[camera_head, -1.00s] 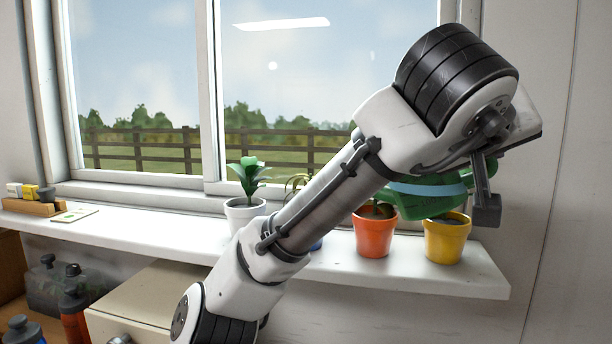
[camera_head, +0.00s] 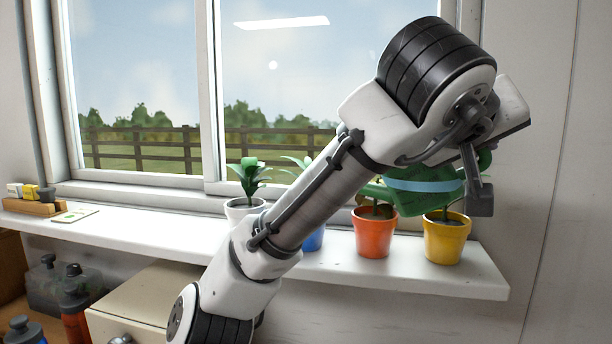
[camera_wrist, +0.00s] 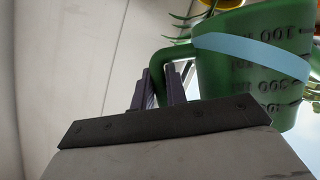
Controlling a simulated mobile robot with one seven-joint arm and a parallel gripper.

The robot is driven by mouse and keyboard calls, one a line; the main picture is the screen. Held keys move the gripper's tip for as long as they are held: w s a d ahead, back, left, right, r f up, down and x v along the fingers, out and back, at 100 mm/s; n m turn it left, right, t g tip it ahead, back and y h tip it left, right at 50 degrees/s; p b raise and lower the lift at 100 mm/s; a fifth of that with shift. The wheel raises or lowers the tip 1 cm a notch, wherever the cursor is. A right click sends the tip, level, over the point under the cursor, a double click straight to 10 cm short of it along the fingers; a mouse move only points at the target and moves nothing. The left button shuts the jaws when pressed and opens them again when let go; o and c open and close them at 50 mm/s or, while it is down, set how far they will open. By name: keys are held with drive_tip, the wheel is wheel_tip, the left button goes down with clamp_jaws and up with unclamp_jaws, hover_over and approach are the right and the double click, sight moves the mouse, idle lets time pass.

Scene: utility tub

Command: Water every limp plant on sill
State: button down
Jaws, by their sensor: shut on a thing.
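My gripper (camera_head: 478,195) is shut on the handle of a green watering can (camera_head: 430,204) with a pale blue band. The wrist view shows the fingers (camera_wrist: 162,90) closed around the handle of the can (camera_wrist: 255,75). The can hangs in front of the plants above the orange pot (camera_head: 373,238) and yellow pot (camera_head: 446,243), its spout to the left. It hides most of both plants; a stem shows in each pot. A blue pot (camera_head: 313,240) is partly behind my arm, with upright green leaves (camera_head: 303,162) above it.
The white sill (camera_head: 150,232) is clear left of the white pot except for a small card (camera_head: 75,215) and a wooden holder (camera_head: 35,207). The window stands behind. Bottles (camera_head: 75,312) and a beige box (camera_head: 150,300) are below.

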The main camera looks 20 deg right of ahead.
drive_tip(key=shift+w+a+r, duration=0.1)
drive_tip(key=shift+r, duration=0.1)
drive_tip(key=shift+f, duration=0.25)
drive_tip(key=s+d+f+m+t+y+b, duration=0.1)
drive_tip(key=s+d+f+m+y, duration=0.1)
drive_tip(key=f, duration=0.4)
drive_tip(key=shift+s+d+m+t, duration=0.4)
drive_tip(key=shift+s+d+m, duration=0.2)
drive_tip(key=shift+s+m, duration=0.5)
drive_tip(key=shift+f, duration=0.1)
